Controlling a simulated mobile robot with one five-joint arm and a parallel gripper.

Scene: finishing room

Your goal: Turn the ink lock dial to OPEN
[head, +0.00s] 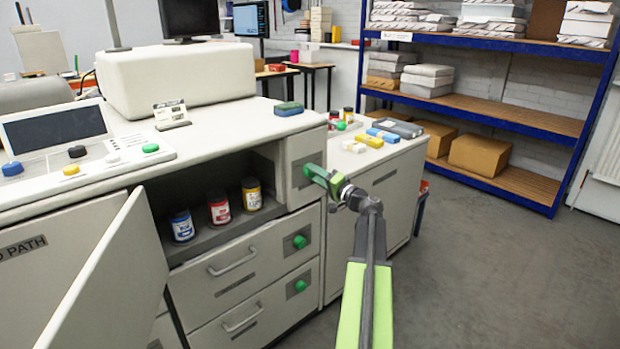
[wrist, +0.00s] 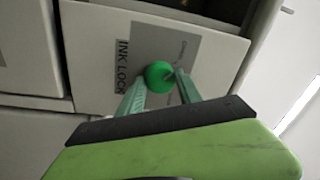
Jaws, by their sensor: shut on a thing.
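The ink lock dial (wrist: 158,75) is a round green knob on a grey plate beside the printed words INK LOCK in the wrist view. My gripper (wrist: 160,88) has a finger on each side of the dial and is shut on it. In the head view my gripper (head: 322,178) reaches the front panel right of the open ink compartment and hides most of the dial. The small lettering on the plate is too blurred to read, so I cannot tell the dial's setting.
Blue, red and yellow ink cans (head: 219,206) stand in the open compartment (head: 215,236). An open door (head: 105,270) juts out at left. Two drawers below carry green knobs (head: 299,242). A side cabinet (head: 385,190) stands close right of my gripper. The floor at right is clear.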

